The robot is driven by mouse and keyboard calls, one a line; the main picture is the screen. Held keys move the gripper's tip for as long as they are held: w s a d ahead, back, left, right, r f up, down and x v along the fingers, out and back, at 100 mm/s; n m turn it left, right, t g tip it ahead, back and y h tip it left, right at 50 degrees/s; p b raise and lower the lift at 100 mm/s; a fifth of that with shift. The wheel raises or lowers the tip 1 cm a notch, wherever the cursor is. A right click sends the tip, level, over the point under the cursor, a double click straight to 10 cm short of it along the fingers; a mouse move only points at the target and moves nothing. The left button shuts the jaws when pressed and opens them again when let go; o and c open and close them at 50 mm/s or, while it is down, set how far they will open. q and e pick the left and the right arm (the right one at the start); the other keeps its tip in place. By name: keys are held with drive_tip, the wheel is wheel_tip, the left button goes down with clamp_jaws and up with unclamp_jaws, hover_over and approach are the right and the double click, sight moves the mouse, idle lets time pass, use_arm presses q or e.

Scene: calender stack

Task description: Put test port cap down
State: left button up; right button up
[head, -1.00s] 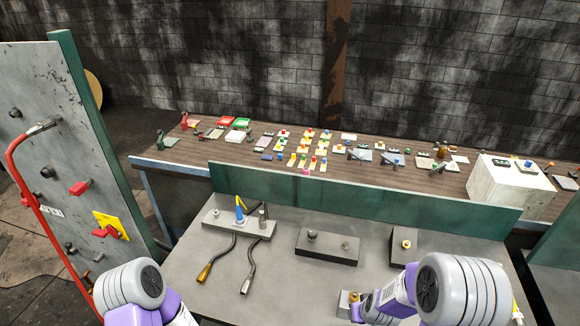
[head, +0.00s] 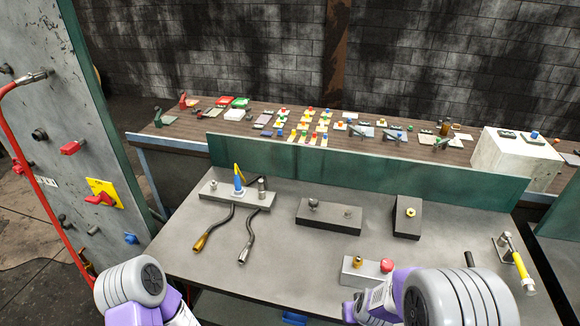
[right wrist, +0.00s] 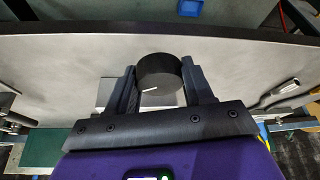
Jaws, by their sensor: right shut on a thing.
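The test port cap (right wrist: 158,72) is a short black round piece with a white line on its face, seen in the right wrist view. My right gripper (right wrist: 159,78) is shut on it, one finger on each side. Beyond the cap lies the pale grey benchtop; whether the cap touches it I cannot tell. In the head view the right gripper and cap are hidden below my right arm. A grey block (head: 352,272) with a brass fitting and a red knob stands just behind that arm. My left arm shows at the lower left; its gripper is out of view.
A valve board (head: 40,110) stands left. The middle front is clear.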

use_arm(q)
wheel_tip(320, 180, down, 3)
drive_tip(key=shift+r+b, duration=0.15)
drive_tip(key=shift+b, duration=0.75)
use_arm(e)
drive_tip(key=shift+s+a+f, duration=0.2)
drive_tip(key=shift+s+f, duration=0.05)
drive_tip(key=shift+f, duration=0.2)
drive_tip(key=shift+s+a+f, duration=0.15)
drive_tip(key=shift+s+f, duration=0.05)
drive_tip(key=shift+f, duration=0.2)
